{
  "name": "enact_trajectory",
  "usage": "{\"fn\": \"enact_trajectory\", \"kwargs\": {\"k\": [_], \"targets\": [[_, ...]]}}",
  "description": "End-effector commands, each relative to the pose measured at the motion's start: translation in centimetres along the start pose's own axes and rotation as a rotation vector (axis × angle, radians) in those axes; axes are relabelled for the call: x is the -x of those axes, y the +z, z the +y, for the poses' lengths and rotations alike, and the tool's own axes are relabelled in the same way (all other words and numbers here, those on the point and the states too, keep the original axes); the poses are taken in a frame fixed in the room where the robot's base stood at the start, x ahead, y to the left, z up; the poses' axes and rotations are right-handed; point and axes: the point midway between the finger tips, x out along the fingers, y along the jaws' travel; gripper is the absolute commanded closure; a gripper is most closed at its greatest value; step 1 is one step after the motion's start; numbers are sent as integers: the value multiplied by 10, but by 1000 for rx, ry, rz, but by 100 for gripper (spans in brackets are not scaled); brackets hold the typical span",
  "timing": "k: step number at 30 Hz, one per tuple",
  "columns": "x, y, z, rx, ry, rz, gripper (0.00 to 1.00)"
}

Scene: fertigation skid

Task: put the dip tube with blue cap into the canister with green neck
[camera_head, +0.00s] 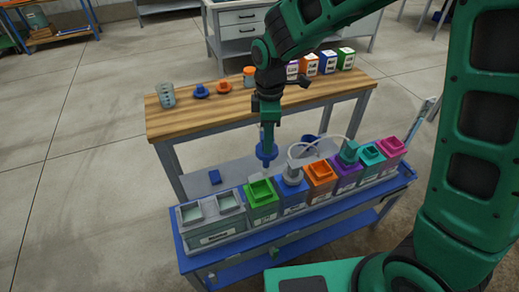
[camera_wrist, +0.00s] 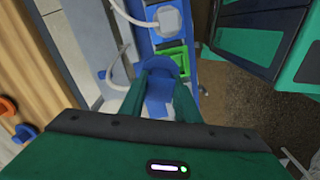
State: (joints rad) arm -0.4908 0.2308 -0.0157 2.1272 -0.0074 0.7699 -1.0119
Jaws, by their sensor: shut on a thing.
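My gripper (camera_head: 268,122) points down and is shut on the dip tube with blue cap (camera_head: 266,152). The blue cap also shows between the fingers in the wrist view (camera_wrist: 160,88). The tube's lower part is hard to make out. The canister with green neck (camera_head: 262,194) stands in the row on the blue-edged skid; its square green neck looks open. In the head view the cap appears above this canister, apart from it. In the wrist view the green neck (camera_wrist: 174,56) shows just beyond the cap, partly hidden by it.
Right of the green canister, a blue canister (camera_head: 292,196) and a purple one (camera_head: 347,180) carry fittings with a pale hose. An orange canister (camera_head: 320,172) stands between them. A grey two-opening box (camera_head: 213,234) is at left. The wooden bench (camera_head: 190,117) behind holds loose caps and a beaker.

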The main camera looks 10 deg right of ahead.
Motion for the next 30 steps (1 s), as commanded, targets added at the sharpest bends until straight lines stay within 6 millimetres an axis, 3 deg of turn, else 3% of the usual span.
{"fn": "enact_trajectory", "kwargs": {"k": [3, 9, 14, 30], "targets": [[-3, -12, -25, 193, 2, -4, 100], [-6, -20, -42, 346, 4, -8, 100], [-12, -20, -44, 360, 4, -8, 100], [-57, -20, -44, 358, 2, -9, 100]]}}
